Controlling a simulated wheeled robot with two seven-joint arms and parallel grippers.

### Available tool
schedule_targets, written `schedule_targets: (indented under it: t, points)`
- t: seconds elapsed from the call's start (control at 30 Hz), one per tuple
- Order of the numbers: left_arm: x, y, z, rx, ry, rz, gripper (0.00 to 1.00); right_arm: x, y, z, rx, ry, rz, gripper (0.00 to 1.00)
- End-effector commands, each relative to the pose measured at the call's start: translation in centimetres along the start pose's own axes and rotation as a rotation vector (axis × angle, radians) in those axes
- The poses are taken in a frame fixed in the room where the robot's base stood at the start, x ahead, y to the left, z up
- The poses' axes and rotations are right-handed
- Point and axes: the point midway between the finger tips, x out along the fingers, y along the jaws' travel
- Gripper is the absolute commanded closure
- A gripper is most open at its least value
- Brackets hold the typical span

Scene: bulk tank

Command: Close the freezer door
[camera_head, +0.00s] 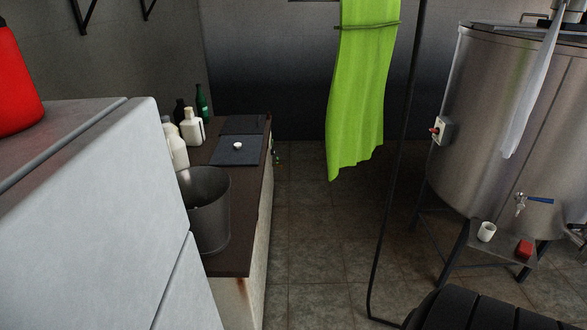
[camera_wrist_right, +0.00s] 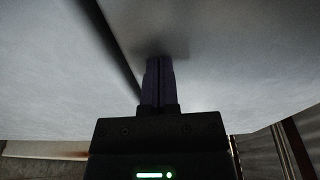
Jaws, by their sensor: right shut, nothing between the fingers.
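The white freezer (camera_head: 90,220) stands close at the left of the head view. A seam on its front divides an upper door from a lower one. A narrow dark line runs along the top between the door and the body; I cannot tell whether a door stands slightly open. In the right wrist view, a dark diagonal gap splits the pale panels (camera_wrist_right: 230,55). My right gripper (camera_wrist_right: 158,62) is shut and empty, its tips touching or very near the right-hand panel. My left gripper is in neither view.
A red container (camera_head: 15,85) sits on top of the freezer. Behind are a counter (camera_head: 245,205) with a metal bucket (camera_head: 207,210) and several bottles. A steel tank (camera_head: 500,130) stands right, a green towel (camera_head: 360,85) hangs behind. Tiled floor (camera_head: 315,235) is clear between.

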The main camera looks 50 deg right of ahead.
Motion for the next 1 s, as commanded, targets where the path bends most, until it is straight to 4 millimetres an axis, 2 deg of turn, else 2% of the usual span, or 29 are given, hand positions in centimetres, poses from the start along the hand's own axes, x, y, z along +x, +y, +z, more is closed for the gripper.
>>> schedule_targets:
  t: [0.03,0.27,0.37,0.6,0.7,0.83,1.0]
  points:
    - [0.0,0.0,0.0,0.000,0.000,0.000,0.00,0.4,-0.6,0.0,0.002,0.001,-0.015,1.00]
    - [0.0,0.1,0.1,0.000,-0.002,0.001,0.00,0.1,-0.7,0.0,0.003,0.002,-0.020,1.00]
    - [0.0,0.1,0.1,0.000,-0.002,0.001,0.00,-1.2,-0.6,-0.1,0.003,0.003,-0.020,1.00]
    - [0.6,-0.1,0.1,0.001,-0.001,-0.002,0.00,-7.4,-0.1,-0.2,0.002,0.001,-0.011,1.00]
    - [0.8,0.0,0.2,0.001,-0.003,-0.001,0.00,-9.3,-0.1,-0.3,0.002,0.001,-0.010,1.00]
    - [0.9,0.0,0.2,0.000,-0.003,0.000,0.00,-10.7,-0.1,-0.3,0.002,0.002,-0.010,1.00]
    - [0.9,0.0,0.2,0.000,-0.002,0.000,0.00,-10.9,-0.2,-0.3,-0.013,-0.004,-0.003,1.00]
